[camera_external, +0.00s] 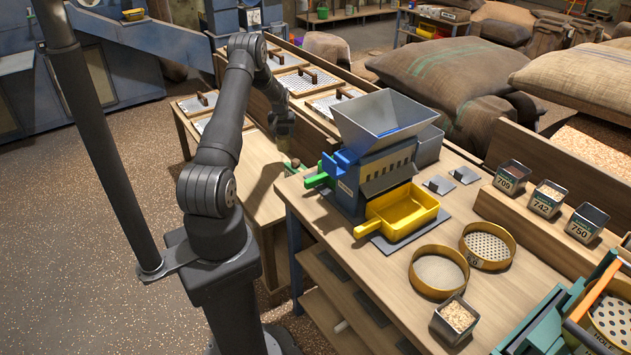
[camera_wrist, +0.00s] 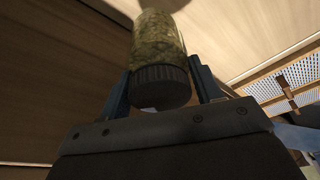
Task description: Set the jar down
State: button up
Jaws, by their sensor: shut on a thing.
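In the wrist view, the jar (camera_wrist: 160,42) is clear, with grainy greenish-brown contents and a dark ribbed lid (camera_wrist: 162,92). My gripper (camera_wrist: 162,82) is shut on it, with one blue finger on each side near the lid end. The far end of the jar runs toward the top edge of the picture. Wooden surfaces lie behind it; I cannot tell whether the jar touches one. In the external view, my wrist hangs low beside the left end of the workbench (camera_external: 415,310), and the jar cannot be made out clearly there.
A grey hopper machine (camera_external: 385,125) with a yellow tray (camera_external: 402,211) stands on the bench, right of my arm. Framed screens (camera_external: 302,80) lie on the table behind. Round sieves (camera_external: 438,270) and small numbered tins (camera_external: 547,198) are further right. Sacks (camera_external: 450,70) lie behind.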

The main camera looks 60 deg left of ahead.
aim_at(282, 131)
notch_tip(282, 131, down, 8)
jog(key=shift+f, duration=0.25)
jog(key=shift+f, duration=0.2)
jog(key=o, duration=1.2)
jog(key=shift+r, duration=0.65)
jog(key=v, duration=1.1)
jog(key=shift+s, duration=0.1)
